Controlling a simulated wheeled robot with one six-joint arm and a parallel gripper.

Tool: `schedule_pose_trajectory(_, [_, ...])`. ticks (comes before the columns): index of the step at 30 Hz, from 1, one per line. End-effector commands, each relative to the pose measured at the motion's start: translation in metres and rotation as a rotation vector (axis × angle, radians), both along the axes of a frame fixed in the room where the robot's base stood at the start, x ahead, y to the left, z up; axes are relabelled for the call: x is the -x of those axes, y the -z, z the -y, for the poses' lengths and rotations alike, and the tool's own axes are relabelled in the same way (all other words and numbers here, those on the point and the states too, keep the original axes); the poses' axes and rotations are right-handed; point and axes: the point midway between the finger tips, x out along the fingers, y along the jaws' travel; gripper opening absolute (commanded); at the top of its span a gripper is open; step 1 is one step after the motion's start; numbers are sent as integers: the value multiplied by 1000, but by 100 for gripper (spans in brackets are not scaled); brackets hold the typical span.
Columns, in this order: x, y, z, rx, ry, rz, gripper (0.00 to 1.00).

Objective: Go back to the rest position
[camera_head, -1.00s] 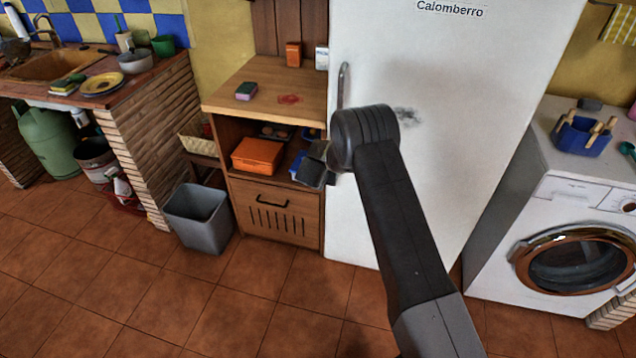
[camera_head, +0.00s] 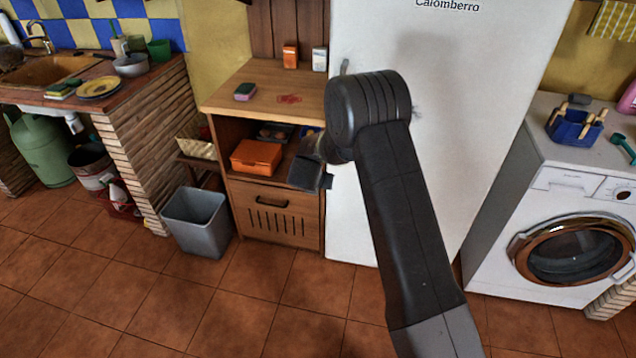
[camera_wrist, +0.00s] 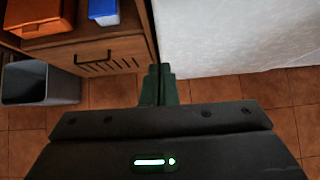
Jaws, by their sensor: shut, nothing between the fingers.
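My gripper (camera_wrist: 159,86) shows in the wrist view with its two fingers together and nothing between them. It points down past the lower right corner of the wooden cabinet (camera_wrist: 128,50), with floor tiles beyond. In the head view my gripper (camera_head: 308,172) is in front of the right side of the cabinet (camera_head: 285,222), near the white fridge (camera_head: 455,135). My arm reaches up from the bottom and covers part of the fridge; the fingertips are hard to make out there.
A grey bin (camera_head: 195,222) stands left of the cabinet. An orange box (camera_head: 256,156) sits on its open shelf. A washing machine (camera_head: 570,200) stands at right, with a blue caddy (camera_head: 574,127) on top. The tiled floor (camera_head: 160,310) in front is clear.

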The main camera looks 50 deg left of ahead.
Motion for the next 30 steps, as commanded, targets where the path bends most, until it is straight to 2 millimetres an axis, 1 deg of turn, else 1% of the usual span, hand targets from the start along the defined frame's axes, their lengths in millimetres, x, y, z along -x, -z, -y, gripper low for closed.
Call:
schedule_pose_trajectory(6, [7,-8,5,1,-1,0,0])
schedule_pose_trajectory(17, [7,-8,5,1,1,0,0])
schedule_pose_trajectory(23, [-2,3,-2,1,1,-2,0])
schedule_pose_trajectory(30, [-22,29,-18,2,2,-1,0])
